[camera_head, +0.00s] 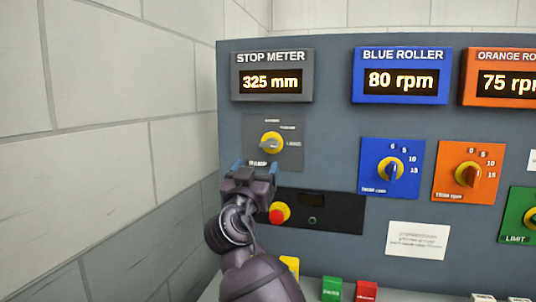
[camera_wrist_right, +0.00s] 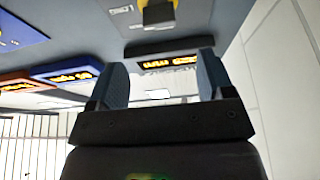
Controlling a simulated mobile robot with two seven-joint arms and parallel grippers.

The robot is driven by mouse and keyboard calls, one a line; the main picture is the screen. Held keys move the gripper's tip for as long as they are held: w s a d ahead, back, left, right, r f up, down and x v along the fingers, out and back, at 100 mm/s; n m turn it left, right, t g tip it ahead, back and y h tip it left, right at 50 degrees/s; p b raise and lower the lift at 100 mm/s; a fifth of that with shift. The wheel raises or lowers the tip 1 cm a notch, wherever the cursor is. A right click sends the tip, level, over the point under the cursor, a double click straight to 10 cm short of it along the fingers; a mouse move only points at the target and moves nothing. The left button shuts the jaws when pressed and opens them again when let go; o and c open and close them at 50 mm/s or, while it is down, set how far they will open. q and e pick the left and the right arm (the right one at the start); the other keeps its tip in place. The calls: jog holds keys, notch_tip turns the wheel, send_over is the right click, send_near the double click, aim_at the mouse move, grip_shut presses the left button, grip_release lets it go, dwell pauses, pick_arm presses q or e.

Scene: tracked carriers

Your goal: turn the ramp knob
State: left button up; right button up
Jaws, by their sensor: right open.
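The ramp knob (camera_head: 272,143) is a grey knob on a yellow base, on a dark grey plate (camera_head: 293,158) under the stop meter. The word RAMP is partly covered by my gripper. My right gripper (camera_head: 254,167) is just below and slightly left of the knob in the head view, with its fingers pointing up toward the panel. In the right wrist view its two fingers (camera_wrist_right: 161,78) stand wide apart with nothing between them. There the knob (camera_wrist_right: 158,12) is at the top edge, beyond the fingertips and cut off by the frame. My left gripper is in neither view.
A red button (camera_head: 278,214) on a black strip (camera_head: 340,213) is close beside my right wrist. Blue (camera_head: 391,169) and orange (camera_head: 468,172) dial plates are to the right. A block wall (camera_head: 110,120) stands close on the left.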

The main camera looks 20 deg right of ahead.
aim_at(268, 145)
jog(key=x, duration=0.9)
jog(key=shift+w+d+r, duration=0.2)
jog(key=shift+w, duration=0.1)
jog(key=shift+w+d+r, duration=0.15)
jog(key=shift+w+d, duration=0.1)
jog(key=shift+w, duration=0.1)
jog(key=c, duration=0.9)
jog(key=shift+p, duration=0.3)
